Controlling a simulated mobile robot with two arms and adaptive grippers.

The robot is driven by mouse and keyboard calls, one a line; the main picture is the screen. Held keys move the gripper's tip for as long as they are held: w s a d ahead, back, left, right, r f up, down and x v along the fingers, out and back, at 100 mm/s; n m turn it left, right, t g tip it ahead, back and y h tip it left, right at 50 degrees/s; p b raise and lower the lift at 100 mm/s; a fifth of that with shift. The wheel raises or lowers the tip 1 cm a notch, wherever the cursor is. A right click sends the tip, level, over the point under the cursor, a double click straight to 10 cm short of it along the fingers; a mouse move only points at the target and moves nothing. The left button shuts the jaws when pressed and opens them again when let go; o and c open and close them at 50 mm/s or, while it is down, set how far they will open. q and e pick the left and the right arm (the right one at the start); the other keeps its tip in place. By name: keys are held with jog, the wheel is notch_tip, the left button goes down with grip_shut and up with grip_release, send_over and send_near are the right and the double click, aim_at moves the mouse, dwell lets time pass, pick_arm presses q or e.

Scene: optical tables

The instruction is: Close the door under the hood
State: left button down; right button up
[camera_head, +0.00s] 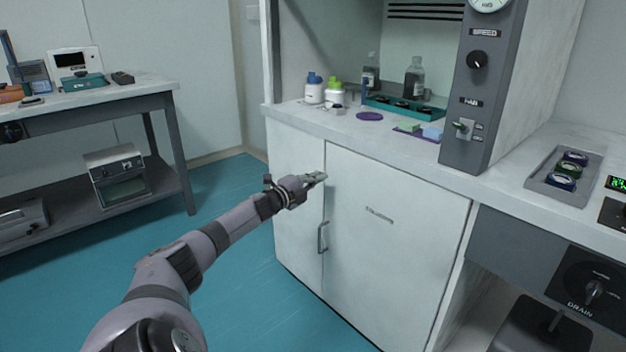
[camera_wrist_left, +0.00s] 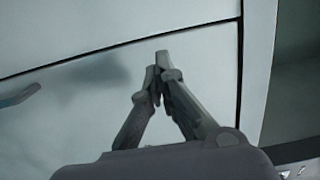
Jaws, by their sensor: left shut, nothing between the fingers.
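The white cabinet door (camera_head: 395,235) under the hood has a grey bar handle (camera_head: 323,237) near its left edge. It looks flush with the cabinet front, with only a thin dark seam around it. The door (camera_wrist_left: 60,120) also fills much of the left wrist view, with part of the handle (camera_wrist_left: 20,96) at the left edge. My left gripper (camera_head: 318,178) is shut and empty, near the door's upper left corner and above the handle. Its closed fingertips (camera_wrist_left: 160,68) are in front of the door near the seam; I cannot tell whether they touch. My right gripper is not in view.
The hood's countertop (camera_head: 300,112) above the door holds bottles and a teal tray (camera_head: 405,108). A grey control panel (camera_head: 480,95) stands at the right. A side table (camera_head: 130,95) with instruments is at the left. The teal floor (camera_head: 235,215) between is clear.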

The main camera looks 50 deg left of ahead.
pick_arm(q)
jog(key=s+a, duration=0.6)
jog(key=s, duration=0.2)
jog(key=shift+a, duration=0.3)
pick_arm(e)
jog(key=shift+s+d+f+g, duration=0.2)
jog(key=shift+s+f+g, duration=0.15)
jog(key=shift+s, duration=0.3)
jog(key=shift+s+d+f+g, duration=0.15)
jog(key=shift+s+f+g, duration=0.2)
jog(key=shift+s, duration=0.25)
pick_arm(q)
jog(key=shift+s, duration=0.1)
